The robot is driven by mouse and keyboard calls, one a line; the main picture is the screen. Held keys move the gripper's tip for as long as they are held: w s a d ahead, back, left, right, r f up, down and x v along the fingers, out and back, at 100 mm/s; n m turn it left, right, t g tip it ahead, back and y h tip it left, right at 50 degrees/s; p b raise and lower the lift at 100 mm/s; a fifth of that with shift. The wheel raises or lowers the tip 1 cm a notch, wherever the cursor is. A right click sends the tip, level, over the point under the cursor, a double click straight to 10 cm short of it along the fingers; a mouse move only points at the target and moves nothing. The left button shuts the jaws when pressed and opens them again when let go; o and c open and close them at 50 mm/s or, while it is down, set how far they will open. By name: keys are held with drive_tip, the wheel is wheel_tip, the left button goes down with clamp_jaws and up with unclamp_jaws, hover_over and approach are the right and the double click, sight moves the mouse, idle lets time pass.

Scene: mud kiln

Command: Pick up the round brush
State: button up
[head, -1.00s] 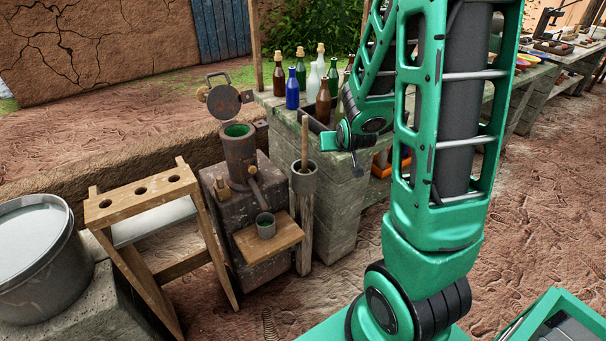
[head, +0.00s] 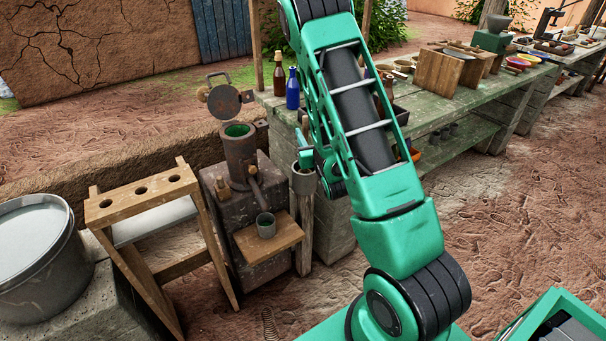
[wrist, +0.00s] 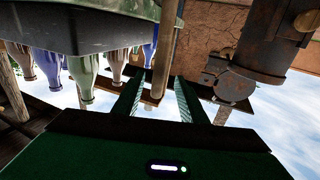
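A wooden rod (head: 305,124) stands upright in a grey round holder (head: 303,182) on a post; it looks like the handle of the round brush, whose head is hidden. My gripper (head: 303,160) is at the rod just above the holder, partly covered by my arm. In the wrist view, which is upside down, the rod (wrist: 168,45) runs down to between the two spread fingers of my gripper (wrist: 160,78). The fingers look open, with gaps beside the rod; contact is not visible.
A rusty metal pot (head: 240,158) with a raised lid stands left of the holder, with a small cup (head: 266,225) below it. Bottles (head: 292,90) stand on the bench (head: 455,103) behind. A wooden rack (head: 140,200) is farther left.

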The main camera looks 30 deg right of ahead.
drive_tip(key=x, duration=0.8)
drive_tip(key=shift+w+f, duration=0.2)
drive_tip(key=shift+f, duration=0.05)
clamp_jaws()
